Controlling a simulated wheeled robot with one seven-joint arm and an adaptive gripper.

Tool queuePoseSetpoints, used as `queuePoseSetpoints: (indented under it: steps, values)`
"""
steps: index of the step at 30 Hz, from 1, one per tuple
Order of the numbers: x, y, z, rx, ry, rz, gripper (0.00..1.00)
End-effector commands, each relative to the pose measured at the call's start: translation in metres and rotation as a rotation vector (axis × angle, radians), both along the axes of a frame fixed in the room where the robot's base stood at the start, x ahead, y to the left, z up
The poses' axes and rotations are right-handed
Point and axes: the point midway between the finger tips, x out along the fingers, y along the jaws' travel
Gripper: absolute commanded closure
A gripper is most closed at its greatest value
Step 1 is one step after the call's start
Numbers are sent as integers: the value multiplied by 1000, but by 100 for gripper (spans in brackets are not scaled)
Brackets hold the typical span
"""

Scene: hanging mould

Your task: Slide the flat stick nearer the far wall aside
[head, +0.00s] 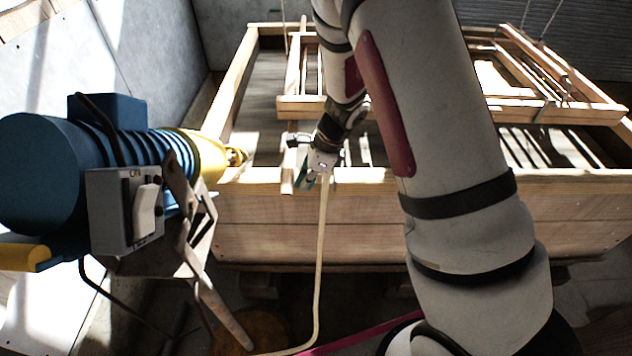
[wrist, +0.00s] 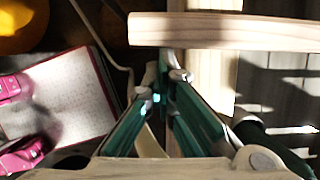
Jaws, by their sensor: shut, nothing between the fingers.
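A flat pale wooden stick (head: 287,180) lies across the front rim (head: 370,177) of the wooden mould, one end jutting out past it. In the wrist view the stick (wrist: 225,32) crosses the top of the picture, its rounded end to the left and its other end out of frame. My gripper (head: 305,181) is at the front rim, just right of the stick. In the wrist view my gripper's teal-sided fingers (wrist: 170,68) converge, empty, with their tips close to the stick's near edge; whether they touch it I cannot tell. I cannot make out a second flat stick for certain.
A cream hose (head: 321,250) hangs down beside my gripper. A blue and yellow machine (head: 60,180) with a switch box stands at left. A smaller wooden frame (head: 390,105) hangs over the mould. A gridded white sheet (wrist: 70,95) and pink objects lie below, outside the rim.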

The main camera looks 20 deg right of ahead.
Motion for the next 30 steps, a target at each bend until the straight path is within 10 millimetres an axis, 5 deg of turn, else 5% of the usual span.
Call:
queuePoseSetpoints:
  steps: [6,12,30]
  values:
    - [20,66,0,7,-3,12,100]
    - [30,97,0,6,-2,8,100]
    - [33,94,1,7,0,6,100]
